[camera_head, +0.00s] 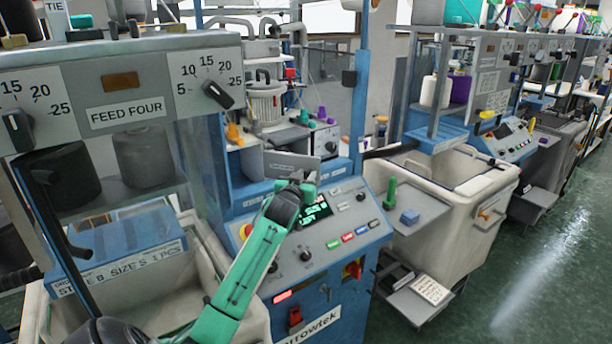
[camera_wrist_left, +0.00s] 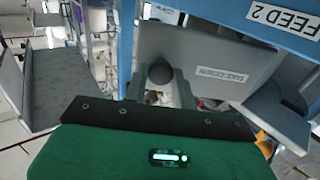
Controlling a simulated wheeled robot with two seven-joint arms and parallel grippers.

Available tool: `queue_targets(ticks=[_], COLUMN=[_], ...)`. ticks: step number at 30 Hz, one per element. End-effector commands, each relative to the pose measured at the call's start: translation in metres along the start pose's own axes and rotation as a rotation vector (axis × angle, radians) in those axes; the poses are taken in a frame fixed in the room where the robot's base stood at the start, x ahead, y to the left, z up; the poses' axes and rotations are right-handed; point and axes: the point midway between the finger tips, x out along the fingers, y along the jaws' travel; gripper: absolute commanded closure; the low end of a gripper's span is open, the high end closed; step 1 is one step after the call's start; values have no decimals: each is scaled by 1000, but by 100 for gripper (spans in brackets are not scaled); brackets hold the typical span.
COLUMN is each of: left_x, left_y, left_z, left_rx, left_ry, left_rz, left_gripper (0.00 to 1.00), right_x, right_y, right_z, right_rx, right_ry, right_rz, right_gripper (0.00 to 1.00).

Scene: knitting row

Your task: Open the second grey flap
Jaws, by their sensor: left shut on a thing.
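A grey flap (camera_head: 281,164) stands at the front of the blue machine, just above its control panel, in the head view. In the left wrist view the grey flap (camera_wrist_left: 205,60) is a flat plate with a white label that seems to read TAKE-DOWN and a dark round knob (camera_wrist_left: 160,72). My left gripper (camera_head: 303,182) reaches to the flap from below. In the wrist view its fingers (camera_wrist_left: 160,84) are shut on the knob. The flap's far side is hidden, and I cannot tell how far it is swung. My right gripper is not in view.
The control panel (camera_head: 345,228) with a lit display, knobs and buttons lies right beside my left gripper. A blue post (camera_head: 360,90) rises behind it. A cream bin (camera_head: 460,210) and a grey shelf (camera_head: 420,222) with a green peg stand to the right. Green floor (camera_head: 540,270) is clear.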

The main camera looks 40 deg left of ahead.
Motion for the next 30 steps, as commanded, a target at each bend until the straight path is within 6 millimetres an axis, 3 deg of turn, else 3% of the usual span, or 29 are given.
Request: queue_targets(ticks=[6,7,10,22,30], left_x=[0,0,0,-7,-50], left_y=[0,0,0,0,1], left_z=[2,2,1,0,-2], left_rx=[-1,-1,-1,-1,-1], left_ry=[-3,-3,-3,-2,-4], left_rz=[-1,-1,-1,0,1], left_gripper=[100,70,53,53,53], right_x=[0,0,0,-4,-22], right_y=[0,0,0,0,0], right_z=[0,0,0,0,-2], right_rx=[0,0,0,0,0], right_ry=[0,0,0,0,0], right_rz=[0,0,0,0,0], right_gripper=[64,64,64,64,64])
